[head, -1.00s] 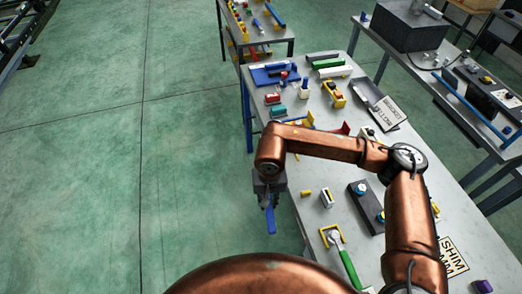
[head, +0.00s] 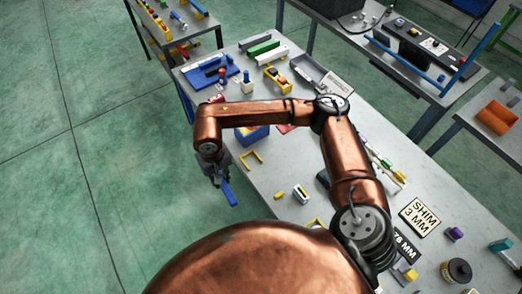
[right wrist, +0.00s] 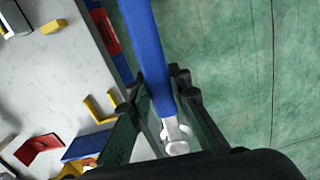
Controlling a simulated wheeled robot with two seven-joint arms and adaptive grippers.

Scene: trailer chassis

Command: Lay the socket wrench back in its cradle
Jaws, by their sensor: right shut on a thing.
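The socket wrench, with a blue handle (head: 229,194) and a silver head (right wrist: 175,132), is in my right gripper (head: 221,176). The gripper is shut on it. In the head view the wrench hangs over the green floor, just left of the table edge. In the right wrist view the blue handle (right wrist: 150,50) runs up between the fingers. A yellow bracket (head: 257,154), which looks like a cradle, stands empty on the table, right of the gripper and apart from it. It also shows in the right wrist view (right wrist: 91,112). My left gripper is not in view.
The grey table (head: 285,165) also holds a blue box (head: 252,135), a small yellow block (head: 279,195), a white-and-yellow part (head: 301,193) and a SHIM sign (head: 420,217). My copper arm hides part of the tabletop. Open floor (head: 90,200) lies to the left.

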